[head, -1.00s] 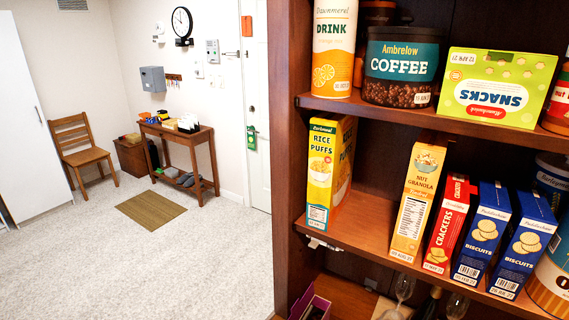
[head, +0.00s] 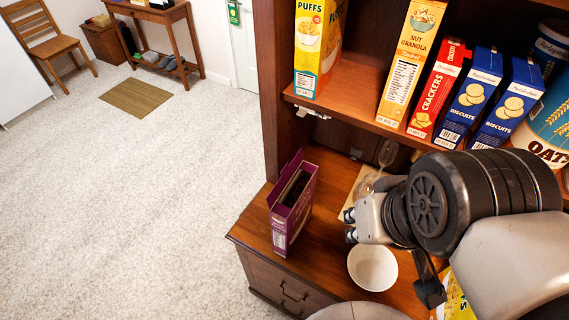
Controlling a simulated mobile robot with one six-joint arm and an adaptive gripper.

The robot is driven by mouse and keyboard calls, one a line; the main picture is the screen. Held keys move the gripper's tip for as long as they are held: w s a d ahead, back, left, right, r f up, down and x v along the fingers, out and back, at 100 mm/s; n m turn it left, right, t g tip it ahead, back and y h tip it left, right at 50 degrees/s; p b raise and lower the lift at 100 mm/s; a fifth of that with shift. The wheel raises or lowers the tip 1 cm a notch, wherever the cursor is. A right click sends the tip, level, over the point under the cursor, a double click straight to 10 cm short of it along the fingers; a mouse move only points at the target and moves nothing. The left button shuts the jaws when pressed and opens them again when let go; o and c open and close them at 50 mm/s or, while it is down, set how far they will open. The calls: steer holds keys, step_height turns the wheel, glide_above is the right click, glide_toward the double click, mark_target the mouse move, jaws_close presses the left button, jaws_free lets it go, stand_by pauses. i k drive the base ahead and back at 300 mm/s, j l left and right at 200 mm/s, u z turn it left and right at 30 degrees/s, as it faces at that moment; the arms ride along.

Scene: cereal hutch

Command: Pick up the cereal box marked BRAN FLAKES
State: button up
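I can read BRAN FLAKES on no box in view. A purple box (head: 283,222) stands upright on the wooden counter with its top open; its printing is too small to read. A yellow box (head: 457,302) shows only in part at the bottom, behind my arm, and its name is hidden. My gripper (head: 351,226) is over the counter, to the right of the purple box and apart from it. Nothing shows between its fingertips, but I cannot tell how far apart they are.
A white bowl (head: 372,268) stands on the counter (head: 313,262) just below my gripper. Glasses (head: 372,180) lie or stand behind it. The shelf above holds puffs (head: 318,45), nut granola (head: 408,62), crackers (head: 438,88), two biscuits boxes (head: 474,95) and an oats tub (head: 548,125).

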mark_target(289, 216)
steer(key=k+j+u, duration=0.1)
steer(key=u, duration=0.3)
steer(key=j+u, duration=0.15)
steer(key=u, duration=0.2)
steer(key=k+j+u, duration=0.1)
steer(key=u, duration=0.3)
steer(key=j, duration=0.1)
